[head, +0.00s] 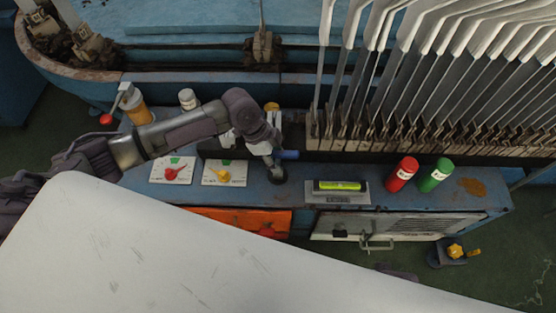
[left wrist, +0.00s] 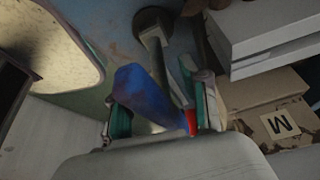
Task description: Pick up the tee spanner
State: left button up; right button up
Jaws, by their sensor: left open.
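The tee spanner (head: 289,155) shows a blue handle and stands upright on the blue bench top, with a dark round foot at its lower end. In the left wrist view its blue handle (left wrist: 146,97) lies between the fingers and its grey shaft runs up to the round foot. My left gripper (head: 266,146) is over the spanner from behind, open, with its green-padded fingers (left wrist: 163,112) on either side of the handle. I cannot tell whether a finger touches it. A small red part shows by one finger. My right gripper is not in view.
Left of the spanner are two white dial plates (head: 172,170) (head: 224,173). A spirit level (head: 338,186) lies to the right, with red (head: 402,174) and green (head: 436,175) cylinders beyond. A rack of white sock boards (head: 430,85) stands behind. A large white panel covers the foreground.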

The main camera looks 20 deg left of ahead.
pick_arm(q)
jog(key=shift+d+f, duration=0.1)
jog(key=shift+f, duration=0.1)
grip_shut()
dwell(0.4)
